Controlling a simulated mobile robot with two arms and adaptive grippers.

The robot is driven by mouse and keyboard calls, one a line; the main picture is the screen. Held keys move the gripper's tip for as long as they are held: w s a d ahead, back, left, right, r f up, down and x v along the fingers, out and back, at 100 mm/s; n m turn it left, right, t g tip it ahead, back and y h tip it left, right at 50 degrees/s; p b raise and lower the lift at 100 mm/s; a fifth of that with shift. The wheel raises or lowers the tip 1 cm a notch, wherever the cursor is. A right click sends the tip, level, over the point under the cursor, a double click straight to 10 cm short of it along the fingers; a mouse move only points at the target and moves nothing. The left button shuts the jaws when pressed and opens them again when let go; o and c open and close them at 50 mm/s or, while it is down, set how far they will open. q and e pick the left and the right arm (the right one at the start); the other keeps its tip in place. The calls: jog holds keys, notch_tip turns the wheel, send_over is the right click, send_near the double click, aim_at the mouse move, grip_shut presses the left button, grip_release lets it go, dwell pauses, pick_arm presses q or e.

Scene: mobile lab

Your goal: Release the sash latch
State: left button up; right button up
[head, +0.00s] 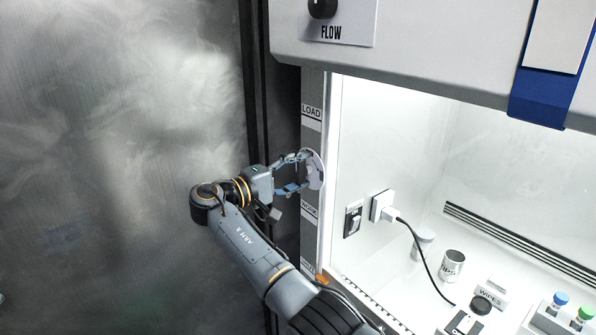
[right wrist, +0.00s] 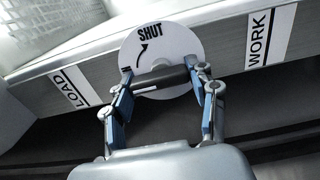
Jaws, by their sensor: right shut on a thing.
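The sash latch is a round pale plate on the cabinet's left post, and it shows edge-on in the head view (head: 317,168). In the right wrist view the plate (right wrist: 183,46) reads SHUT with a curved arrow, and a dark bar handle (right wrist: 166,78) lies across it. My right gripper (head: 300,174) reaches the latch from the left. In the right wrist view its blue-padded fingers (right wrist: 162,84) are shut on the two ends of the handle. My left gripper is out of view.
The post carries labels LOAD (head: 312,112) and WORK (right wrist: 257,38) on either side of the latch. The lit cabinet holds a wall plug (head: 381,206) with a cord, a metal cup (head: 452,264) and capped vials. A FLOW knob (head: 322,8) is above. A metal wall (head: 110,150) stands left.

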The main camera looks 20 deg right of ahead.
jog(key=o, duration=1.2)
jog(key=shift+d, duration=0.1)
jog(key=shift+c, duration=0.2)
jog(key=v, duration=0.7)
jog(key=shift+a, duration=0.25)
